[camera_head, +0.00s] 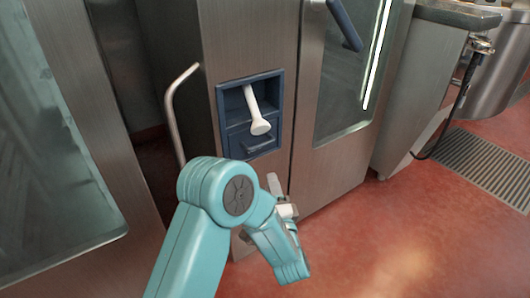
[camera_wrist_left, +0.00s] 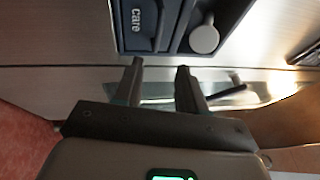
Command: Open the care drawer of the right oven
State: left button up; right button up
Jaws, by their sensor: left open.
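The right oven (camera_head: 247,42) has a dark blue panel on its steel front. The care drawer (camera_head: 239,146) is the lower part of this panel and looks shut, with a small bar handle (camera_head: 258,146). The drawer's front, marked "care", also shows in the left wrist view (camera_wrist_left: 140,20) at the top. A white hand shower (camera_head: 258,115) hangs in the recess above the drawer. My left gripper (camera_head: 276,188) is open and empty, just below the panel and apart from the drawer. Its two fingers (camera_wrist_left: 159,76) point toward the drawer. My right gripper is not in view.
A bent steel handle (camera_head: 172,110) sticks out left of the panel. The oven's glass door (camera_head: 345,80) is to the right. Another glass door (camera_head: 45,150) fills the left side. A steel kettle (camera_head: 500,85) and floor grate (camera_head: 485,160) are at right. Red floor is clear in front.

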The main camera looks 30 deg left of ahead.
aim_at(261, 145)
pick_arm(q)
jog(key=b+x, duration=0.1)
jog(key=x, duration=0.4)
jog(key=b+x, duration=0.1)
jog(key=x, duration=0.4)
jog(key=b+x, duration=0.1)
jog(key=x, duration=0.5)
jog(key=shift+w+a+f+b, duration=0.1)
jog(key=shift+w+f+b, duration=0.05)
jog(key=shift+f+b, duration=0.2)
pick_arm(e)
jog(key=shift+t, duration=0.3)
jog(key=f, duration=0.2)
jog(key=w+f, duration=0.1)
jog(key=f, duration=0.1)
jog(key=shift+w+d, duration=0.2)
pick_arm(q)
jog(key=shift+c, duration=0.3)
grip_shut()
